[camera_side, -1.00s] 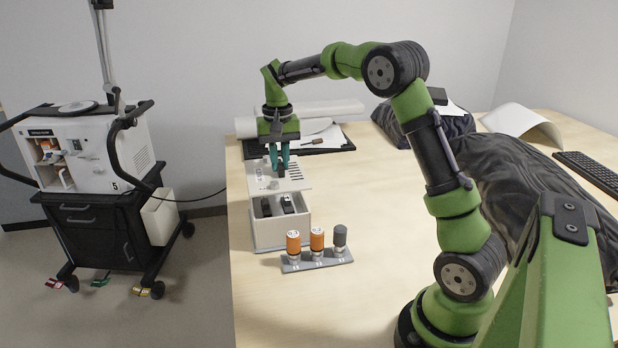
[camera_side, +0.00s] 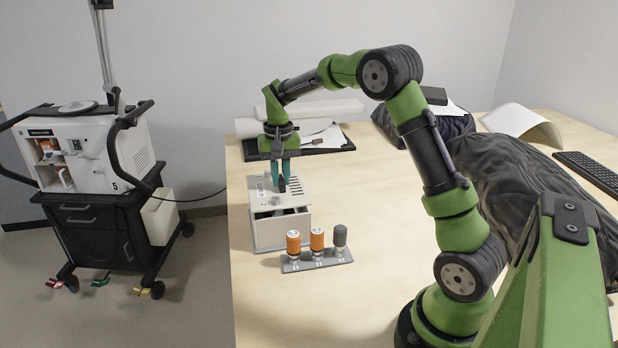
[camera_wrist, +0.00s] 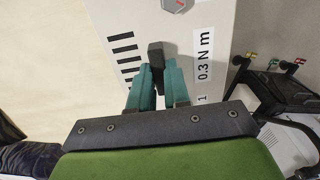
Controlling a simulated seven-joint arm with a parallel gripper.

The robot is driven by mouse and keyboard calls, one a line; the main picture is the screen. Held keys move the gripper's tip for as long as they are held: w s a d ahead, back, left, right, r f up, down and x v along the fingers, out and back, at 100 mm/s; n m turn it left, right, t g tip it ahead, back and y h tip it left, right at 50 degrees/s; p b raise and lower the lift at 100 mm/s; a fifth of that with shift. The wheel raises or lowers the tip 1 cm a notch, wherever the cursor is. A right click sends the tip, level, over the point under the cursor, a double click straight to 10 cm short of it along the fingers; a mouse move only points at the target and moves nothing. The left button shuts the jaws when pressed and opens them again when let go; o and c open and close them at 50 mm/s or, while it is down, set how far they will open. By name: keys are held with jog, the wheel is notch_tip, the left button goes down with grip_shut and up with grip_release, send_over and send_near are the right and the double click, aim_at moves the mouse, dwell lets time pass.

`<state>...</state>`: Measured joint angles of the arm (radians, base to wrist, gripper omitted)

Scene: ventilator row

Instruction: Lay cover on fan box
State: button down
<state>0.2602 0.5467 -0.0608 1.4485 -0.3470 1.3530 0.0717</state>
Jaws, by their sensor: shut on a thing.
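The pale grey cover (camera_side: 262,188) has black slots, printed text and a black upright handle. My gripper (camera_side: 281,184) is shut on the handle from above. The fan box (camera_side: 281,236) is a white open-topped box near the table's left edge. The cover lies over most of the box top, with a dark gap at the box's front rim. I cannot tell whether the cover touches the rim. In the wrist view, my gripper (camera_wrist: 157,88) grips the black handle, and the cover (camera_wrist: 145,20) shows its slots, a "0.3 N m" label and a hexagonal fastener.
A grey rack (camera_side: 318,258) with two orange-topped drivers and one grey one stands just in front of the box. A black tray (camera_side: 335,150) with papers lies behind. A dark draped cloth (camera_side: 530,190) lies right. The table between is clear.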

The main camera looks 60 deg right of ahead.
aim_at(281, 179)
jog(key=shift+f, duration=1)
dwell(1.8)
jog(key=c, duration=1)
grip_release()
jog(key=shift+r, duration=3.5)
